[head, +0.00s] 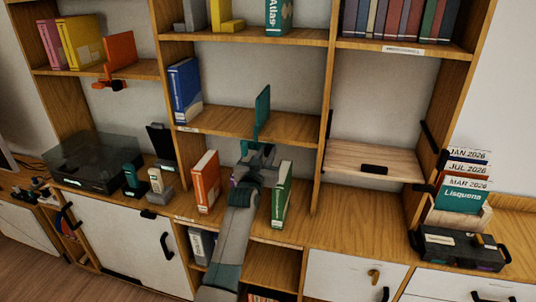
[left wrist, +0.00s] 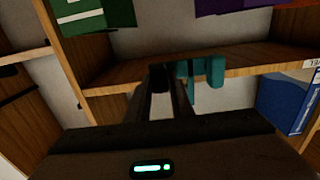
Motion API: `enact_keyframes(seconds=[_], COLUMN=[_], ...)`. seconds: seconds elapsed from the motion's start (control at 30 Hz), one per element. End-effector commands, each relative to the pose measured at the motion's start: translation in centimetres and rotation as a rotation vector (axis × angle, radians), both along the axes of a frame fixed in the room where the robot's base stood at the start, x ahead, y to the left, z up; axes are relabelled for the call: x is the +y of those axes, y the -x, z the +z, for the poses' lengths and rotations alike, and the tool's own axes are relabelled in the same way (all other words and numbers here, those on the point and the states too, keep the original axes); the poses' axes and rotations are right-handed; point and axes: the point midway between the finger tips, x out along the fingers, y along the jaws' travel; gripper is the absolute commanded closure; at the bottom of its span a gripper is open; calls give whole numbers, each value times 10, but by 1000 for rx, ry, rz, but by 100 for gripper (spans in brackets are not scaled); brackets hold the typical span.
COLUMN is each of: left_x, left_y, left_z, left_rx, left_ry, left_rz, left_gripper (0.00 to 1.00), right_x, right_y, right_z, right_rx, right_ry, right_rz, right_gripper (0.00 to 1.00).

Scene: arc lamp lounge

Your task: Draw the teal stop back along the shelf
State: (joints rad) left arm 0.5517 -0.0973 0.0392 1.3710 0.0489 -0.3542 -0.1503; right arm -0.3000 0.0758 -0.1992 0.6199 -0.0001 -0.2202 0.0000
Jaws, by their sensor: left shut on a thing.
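The teal stop (head: 262,110) stands upright on the middle shelf (head: 225,121), near the middle of its bay, with its lower part at the shelf's front edge. My left gripper (head: 259,150) reaches up from below to the stop's lower end, just under that edge. In the left wrist view the stop (left wrist: 216,70) shows beside the dark fingers of my left gripper (left wrist: 172,75), which are shut on its lower part. The exact contact is partly hidden by the fingers. My right gripper is in neither view.
A blue book (head: 185,90) stands at the left end of the same shelf, with bare board between it and the stop. Below, an orange book (head: 206,181) and a green book (head: 281,195) flank my left arm. An orange stop (head: 120,52) is on the left bay's shelf.

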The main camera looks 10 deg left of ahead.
Motion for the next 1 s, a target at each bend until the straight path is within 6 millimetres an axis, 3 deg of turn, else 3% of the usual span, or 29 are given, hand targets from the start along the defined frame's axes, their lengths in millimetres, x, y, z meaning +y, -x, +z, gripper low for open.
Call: enact_keyframes(seconds=[0.13, 0.17, 0.23, 0.67, 1.0], left_x=[1, 1, 1, 0, 1], left_y=[0, 0, 0, 3, 30], left_z=[0, 0, 0, 0, -2], left_rx=[-1, -1, -1, -2, -1], left_ry=[0, 0, 0, 1, 1], left_rz=[1, 1, 1, 1, 1], left_gripper=[100, 75, 61, 61, 61], right_x=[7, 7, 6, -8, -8], right_y=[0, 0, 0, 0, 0], right_z=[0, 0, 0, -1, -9], right_rx=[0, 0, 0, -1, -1], right_ry=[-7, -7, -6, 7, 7], right_rz=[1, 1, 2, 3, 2], right_gripper=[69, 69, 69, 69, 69])
